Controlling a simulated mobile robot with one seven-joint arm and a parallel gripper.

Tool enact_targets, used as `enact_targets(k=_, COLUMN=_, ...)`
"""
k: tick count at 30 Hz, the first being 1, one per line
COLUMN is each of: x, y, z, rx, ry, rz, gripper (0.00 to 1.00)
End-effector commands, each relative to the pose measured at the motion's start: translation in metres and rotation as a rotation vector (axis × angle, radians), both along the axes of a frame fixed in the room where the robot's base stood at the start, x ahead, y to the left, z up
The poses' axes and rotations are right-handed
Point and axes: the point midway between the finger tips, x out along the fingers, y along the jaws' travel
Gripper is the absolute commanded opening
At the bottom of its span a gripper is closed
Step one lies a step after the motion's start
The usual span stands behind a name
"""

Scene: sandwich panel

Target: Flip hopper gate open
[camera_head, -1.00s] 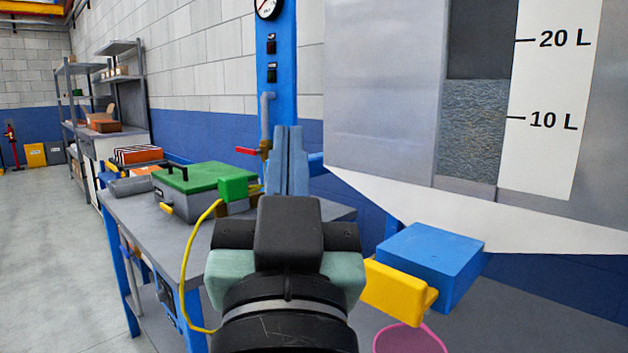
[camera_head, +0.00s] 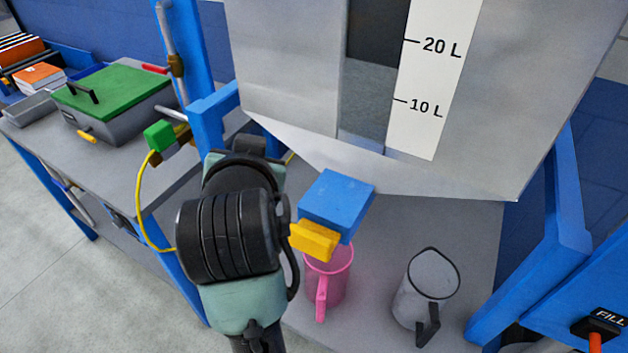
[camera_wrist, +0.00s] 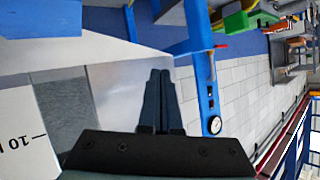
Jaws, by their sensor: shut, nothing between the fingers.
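The hopper (camera_head: 285,80) is a large grey metal bin with a sloped white underside and a level window marked 10 L and 20 L. Below its outlet is the blue gate block (camera_head: 338,200) with a yellow handle (camera_head: 314,241) at its front left. My wrist stands just left of the handle and hides my fingers in the head view. In the wrist view my gripper (camera_wrist: 160,75) is shut and empty, its fingers in front of the hopper's grey side. The blue block (camera_wrist: 40,18) shows at that view's top left, apart from the fingers.
A pink jug (camera_head: 328,278) stands below the gate and a clear jug (camera_head: 428,285) to its right on the grey bench. A blue post (camera_head: 185,60) with pipes rises behind my arm. A green-lidded box (camera_head: 115,100) sits at left. A FILL panel (camera_head: 590,290) is at right.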

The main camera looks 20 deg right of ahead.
Motion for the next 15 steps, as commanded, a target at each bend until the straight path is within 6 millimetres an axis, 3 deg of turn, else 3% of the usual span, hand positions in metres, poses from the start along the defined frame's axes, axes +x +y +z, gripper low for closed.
enact_targets(k=1, x=-0.002, y=-0.003, z=0.011, rx=0.016, ry=0.046, rz=-0.016, gripper=0.0)
enact_targets(k=15, x=-0.048, y=-0.023, z=0.009, rx=0.17, ry=0.452, rz=-0.201, gripper=0.0)
